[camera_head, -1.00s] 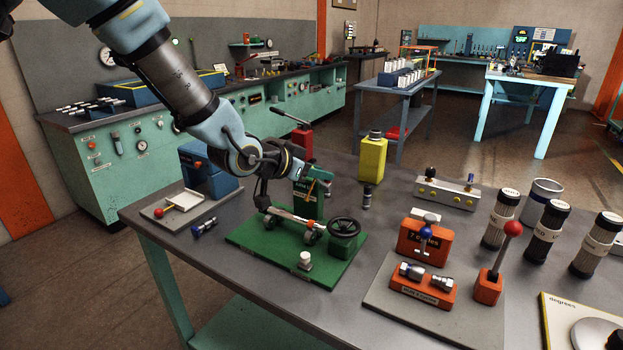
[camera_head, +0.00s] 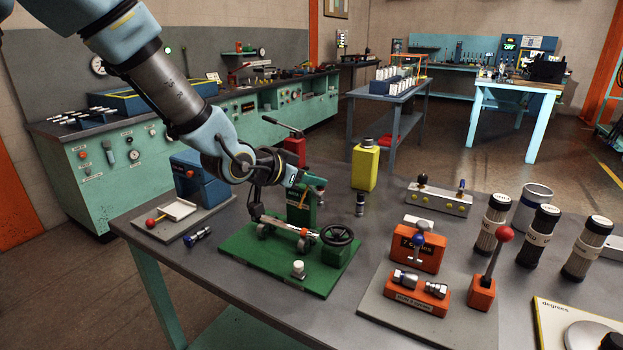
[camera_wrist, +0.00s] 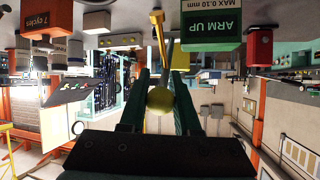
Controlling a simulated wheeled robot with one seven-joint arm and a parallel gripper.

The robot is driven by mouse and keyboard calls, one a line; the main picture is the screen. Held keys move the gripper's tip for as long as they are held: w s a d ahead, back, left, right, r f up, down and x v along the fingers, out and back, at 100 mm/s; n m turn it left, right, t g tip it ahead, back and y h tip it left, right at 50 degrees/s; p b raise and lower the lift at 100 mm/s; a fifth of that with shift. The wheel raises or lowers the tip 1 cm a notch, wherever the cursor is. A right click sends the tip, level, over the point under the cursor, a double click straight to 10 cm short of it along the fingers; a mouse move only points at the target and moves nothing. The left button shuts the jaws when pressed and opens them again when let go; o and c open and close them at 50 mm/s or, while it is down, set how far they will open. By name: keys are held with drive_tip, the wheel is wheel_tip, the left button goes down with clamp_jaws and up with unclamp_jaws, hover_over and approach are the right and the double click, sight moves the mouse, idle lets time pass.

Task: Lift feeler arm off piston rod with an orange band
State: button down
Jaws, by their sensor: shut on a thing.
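The silver piston rod (camera_head: 280,224) lies across rollers on the green base plate (camera_head: 262,262), with an orange-red band (camera_head: 304,232) near its right end. The green stand (camera_head: 300,206) rises behind it; its sign (camera_wrist: 211,25) reads "ARM UP, MAX 0.10 mm" in the wrist view. The feeler arm (camera_wrist: 157,32) shows there as a thin yellow-orange bar beside the sign, with a yellow ball knob (camera_wrist: 160,100). My gripper (camera_wrist: 162,82) is shut on the knob, a finger on each side. In the head view my gripper (camera_head: 314,183) is above the rod, near the stand's top. The feeler's tip is unclear.
A black handwheel (camera_head: 338,235) stands at the plate's right, and a white knob (camera_head: 298,268) at its front. A blue box (camera_head: 195,180) is to the left.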

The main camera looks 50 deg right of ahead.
idle(0.3)
drive_tip(key=c, duration=0.6)
unclamp_jaws()
drive_tip(key=shift+v, duration=5.4)
drive_tip(key=shift+f, duration=0.1)
drive_tip(key=shift+c, duration=0.4)
